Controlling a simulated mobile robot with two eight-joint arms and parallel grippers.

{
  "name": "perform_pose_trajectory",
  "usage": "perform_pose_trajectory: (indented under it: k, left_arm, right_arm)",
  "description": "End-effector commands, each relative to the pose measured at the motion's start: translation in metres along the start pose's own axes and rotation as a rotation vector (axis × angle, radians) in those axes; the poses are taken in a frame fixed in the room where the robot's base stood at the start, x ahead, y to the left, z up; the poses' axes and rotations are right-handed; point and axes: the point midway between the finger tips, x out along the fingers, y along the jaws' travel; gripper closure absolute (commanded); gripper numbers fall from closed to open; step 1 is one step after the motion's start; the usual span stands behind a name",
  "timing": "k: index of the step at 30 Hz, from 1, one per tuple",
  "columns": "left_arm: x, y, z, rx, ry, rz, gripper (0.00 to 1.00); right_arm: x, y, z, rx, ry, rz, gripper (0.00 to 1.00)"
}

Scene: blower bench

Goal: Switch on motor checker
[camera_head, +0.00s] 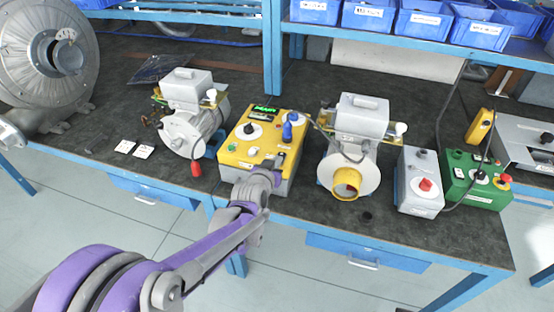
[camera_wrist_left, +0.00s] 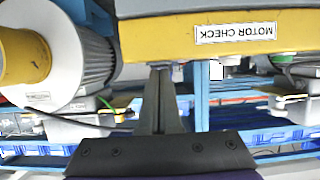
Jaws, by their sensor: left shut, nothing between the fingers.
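The motor checker, a yellow-topped grey box (camera_head: 240,156), stands on the dark bench top in the middle of the head view. Its top carries a lit green display (camera_head: 265,109), a white dial with a black knob (camera_head: 249,129) and a blue part (camera_head: 290,126). In the left wrist view its yellow side (camera_wrist_left: 150,35) bears an upside-down MOTOR CHECK label. My left gripper (camera_wrist_left: 160,72) is shut and empty, its fingertips close to the box's edge. Contact cannot be told. In the head view my left wrist hides part of the box's front. My right gripper is out of view.
A grey motor unit (camera_head: 187,135) stands left of the box and another with a yellow ring (camera_head: 346,182) stands right. A grey box with a red knob (camera_head: 420,190) and a green box (camera_head: 475,180) stand farther right. Blue bins (camera_head: 368,15) line the shelf above.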

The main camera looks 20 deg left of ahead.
Motion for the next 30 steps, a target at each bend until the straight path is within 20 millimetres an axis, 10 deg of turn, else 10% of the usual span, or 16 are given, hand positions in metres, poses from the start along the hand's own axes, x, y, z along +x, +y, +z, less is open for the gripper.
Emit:
perform_pose_trajectory:
  k: [23, 30]
  left_arm:
    - [-0.006, 0.0, -0.017, 0.0, 0.0, 0.0, 1.0]
    - [-0.013, 0.001, -0.056, 0.0, 0.003, 0.001, 1.0]
  right_arm:
    - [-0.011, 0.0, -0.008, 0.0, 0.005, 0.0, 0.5]
    - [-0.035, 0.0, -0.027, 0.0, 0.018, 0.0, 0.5]
